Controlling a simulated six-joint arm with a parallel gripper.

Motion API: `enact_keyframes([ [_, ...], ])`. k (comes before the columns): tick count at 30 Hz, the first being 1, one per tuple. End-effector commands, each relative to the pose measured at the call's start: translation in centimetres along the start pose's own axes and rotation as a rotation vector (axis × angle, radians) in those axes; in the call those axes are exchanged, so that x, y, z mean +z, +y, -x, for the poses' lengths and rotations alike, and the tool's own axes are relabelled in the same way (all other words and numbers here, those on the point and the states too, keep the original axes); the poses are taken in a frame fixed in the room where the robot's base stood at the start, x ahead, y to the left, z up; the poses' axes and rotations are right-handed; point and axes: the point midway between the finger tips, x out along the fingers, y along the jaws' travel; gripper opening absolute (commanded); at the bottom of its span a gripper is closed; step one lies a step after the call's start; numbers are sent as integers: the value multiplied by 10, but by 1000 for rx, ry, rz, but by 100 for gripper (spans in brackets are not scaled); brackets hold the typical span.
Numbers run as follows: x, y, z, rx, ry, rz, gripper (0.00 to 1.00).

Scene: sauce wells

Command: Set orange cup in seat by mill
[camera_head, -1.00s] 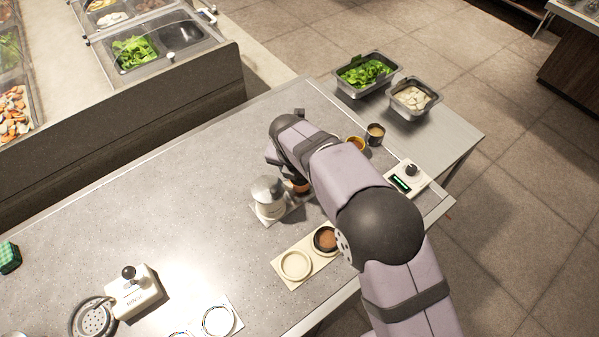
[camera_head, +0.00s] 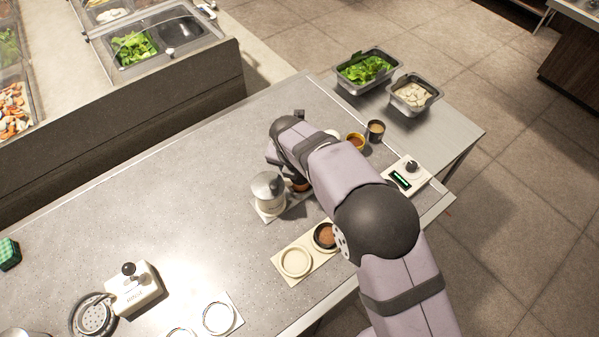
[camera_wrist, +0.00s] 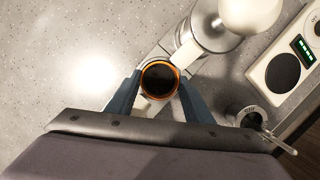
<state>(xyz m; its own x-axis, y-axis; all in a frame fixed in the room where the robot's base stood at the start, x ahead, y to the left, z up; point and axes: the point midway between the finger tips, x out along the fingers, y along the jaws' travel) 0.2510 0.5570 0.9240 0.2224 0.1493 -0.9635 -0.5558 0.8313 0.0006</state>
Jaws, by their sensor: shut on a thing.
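The orange cup (camera_wrist: 160,78) has an orange rim and a dark inside. In the wrist view it sits between the two blue fingers of my gripper (camera_wrist: 158,88), which is shut on it. In the head view a sliver of the cup (camera_head: 300,185) shows beside the mill, mostly behind my arm.
A pale two-seat plate (camera_head: 289,282) holds a dark cup (camera_head: 325,236); its left seat is empty. Metal tubs (camera_head: 414,95) are farther back.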

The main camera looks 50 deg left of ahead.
Motion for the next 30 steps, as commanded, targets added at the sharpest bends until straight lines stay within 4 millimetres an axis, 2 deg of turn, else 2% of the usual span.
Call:
enact_keyframes([
  [25,-2,0,-6,0,0,0,23],
  [26,-2,0,-6,0,0,0,54],
  [27,-2,0,-6,0,0,0,64],
  [28,-2,0,-6,0,0,0,69],
  [30,-2,0,-6,0,0,0,69],
])
